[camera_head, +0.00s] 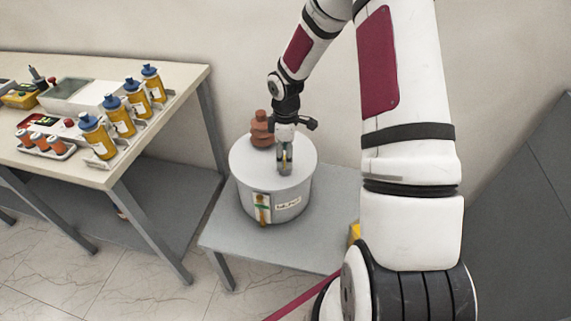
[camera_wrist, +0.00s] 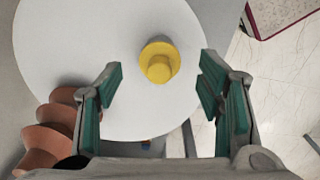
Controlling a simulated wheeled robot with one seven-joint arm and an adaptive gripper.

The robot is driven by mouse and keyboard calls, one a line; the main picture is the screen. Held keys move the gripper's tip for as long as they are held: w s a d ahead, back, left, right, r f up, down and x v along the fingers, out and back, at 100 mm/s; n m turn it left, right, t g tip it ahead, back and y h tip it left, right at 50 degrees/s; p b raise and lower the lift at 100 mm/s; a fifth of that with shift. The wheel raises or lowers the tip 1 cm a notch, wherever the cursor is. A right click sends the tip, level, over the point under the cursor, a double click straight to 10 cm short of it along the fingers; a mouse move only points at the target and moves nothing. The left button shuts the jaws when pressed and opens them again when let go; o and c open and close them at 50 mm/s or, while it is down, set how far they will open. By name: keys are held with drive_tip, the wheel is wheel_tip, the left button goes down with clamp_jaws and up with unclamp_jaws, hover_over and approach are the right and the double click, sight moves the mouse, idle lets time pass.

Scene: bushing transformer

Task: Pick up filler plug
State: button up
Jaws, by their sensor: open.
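The filler plug is a yellow round knob on a wider yellow flange (camera_wrist: 159,64). It sits on the flat white top of the drum-shaped transformer (camera_wrist: 50,50). In the wrist view my gripper (camera_wrist: 163,78) is open, with its green-padded fingers to either side of the plug and apart from it. In the head view the transformer (camera_head: 258,196) stands on a low grey table, and my gripper (camera_head: 285,168) points down over its top. A little yellow shows between the fingers there; the gripper mostly hides the plug.
A brown ribbed bushing (camera_head: 262,128) rises at the transformer's back, close to my gripper; it also shows in the wrist view (camera_wrist: 48,135). The low grey table (camera_head: 228,238) has bare room in front. A workbench (camera_head: 105,178) with several yellow bottles stands left.

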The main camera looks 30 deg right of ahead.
drive_tip(key=shift+f, duration=0.95)
drive_tip(key=c, duration=1.1)
drive_tip(key=shift+r, duration=0.1)
drive_tip(key=shift+c, duration=0.2)
